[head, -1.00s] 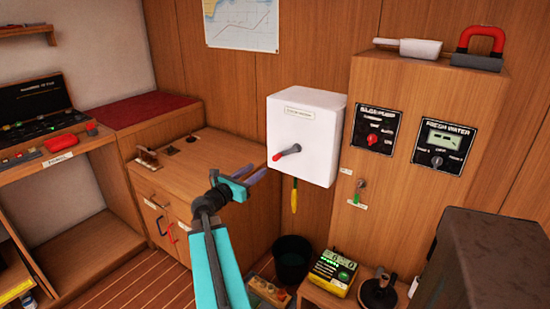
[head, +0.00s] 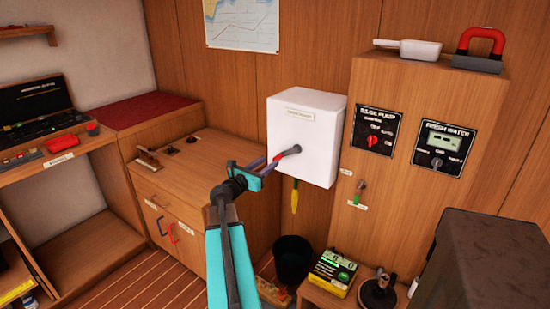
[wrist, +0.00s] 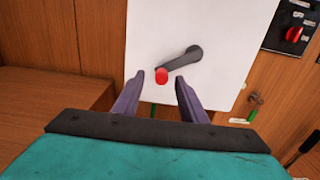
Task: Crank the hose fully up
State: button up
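A white box (head: 335,125) is mounted on the wood wall. A dark grey crank (head: 313,153) sits on its front face; it also shows in the wrist view (wrist: 185,57). The crank arm slants down to the left and ends in a red knob (wrist: 161,76). A hose with a yellow end (head: 294,201) hangs below the box. My gripper (head: 276,160) is at the box front, by the knob. In the wrist view, its two purple fingers (wrist: 158,86) are apart, with the knob between their tips. I see a gap on each side of the knob.
A wooden cabinet with a bilge pump panel (head: 374,130) and a fresh water panel (head: 441,148) stands to the right. A low wooden counter (head: 200,165) is at the left. A black bucket (head: 292,262) is on the floor below the box. A dark block (head: 490,260) fills the lower right.

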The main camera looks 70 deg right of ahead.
aim_at(285, 155)
jog(key=shift+p+x, duration=0.3)
jog(key=shift+x, duration=2.8)
grip_shut()
